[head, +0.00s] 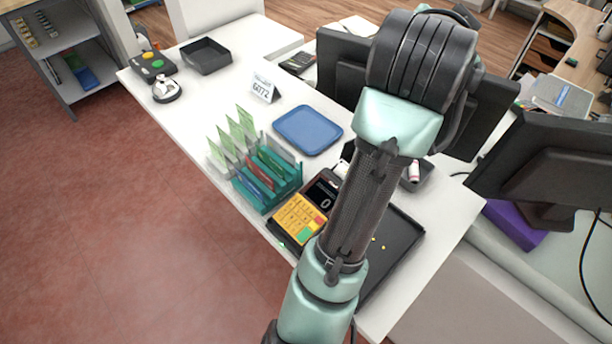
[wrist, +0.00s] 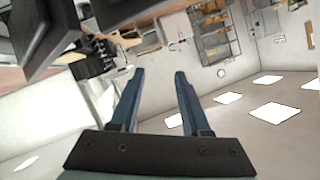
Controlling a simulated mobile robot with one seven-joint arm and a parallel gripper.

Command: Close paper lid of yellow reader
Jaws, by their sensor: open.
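The yellow reader (head: 299,217) stands near the front edge of the white counter in the head view. It has a yellow keypad and a dark display showing 0. My arm passes in front of its right side. A small light-coloured part shows behind the display beside my arm, but I cannot tell whether it is the paper lid or how it stands. My gripper (wrist: 160,75) is open and empty in the wrist view, with its two blue fingers apart. It points at the room's ceiling and far walls, away from the reader. The head view does not show the fingers.
A teal leaflet rack (head: 267,183) stands just left of the reader. A blue tray (head: 308,130) lies behind it. A dark tray (head: 402,243) with small yellow bits is to the right, partly behind my arm. Monitors (head: 555,165) stand at the right. The counter's left half has free room.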

